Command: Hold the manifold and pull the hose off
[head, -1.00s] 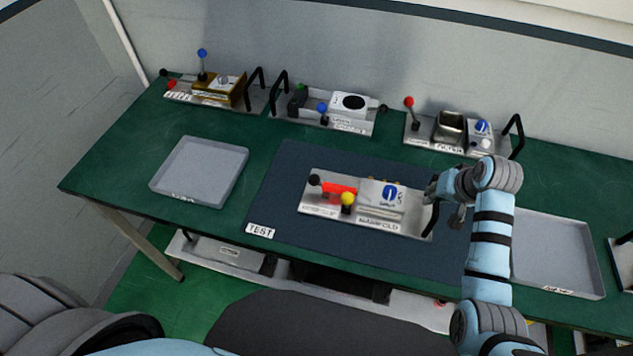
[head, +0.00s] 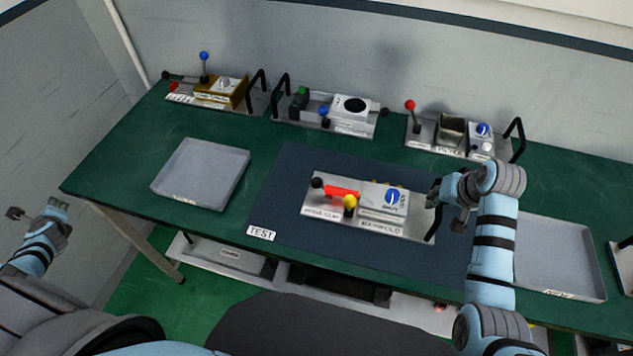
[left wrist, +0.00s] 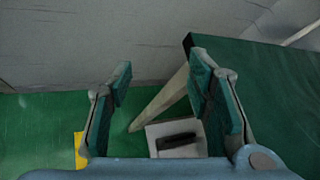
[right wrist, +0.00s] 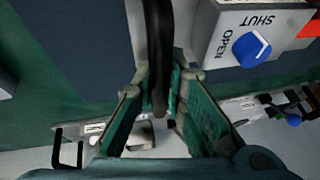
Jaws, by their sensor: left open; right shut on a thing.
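The manifold (head: 379,227) is a grey plate on the dark mat. It carries a white block with a blue knob (head: 392,197), a red hose (head: 342,191) at its left side, a yellow-topped part (head: 350,202) and a black knob. My right gripper (head: 437,197) is at the manifold's right end. In the right wrist view its fingers (right wrist: 163,100) are shut on the black handle (right wrist: 157,45). The knob there sits beside the words OPEN and SHUT. My left gripper (head: 38,212) is open and empty, left of the table; its spread fingers (left wrist: 165,100) also show in the left wrist view.
A grey tray (head: 243,183) lies on the left of the green table and another (head: 603,270) on the right. Several other modules with levers and handles stand along the back. The mat (head: 275,205) left of the manifold is clear.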

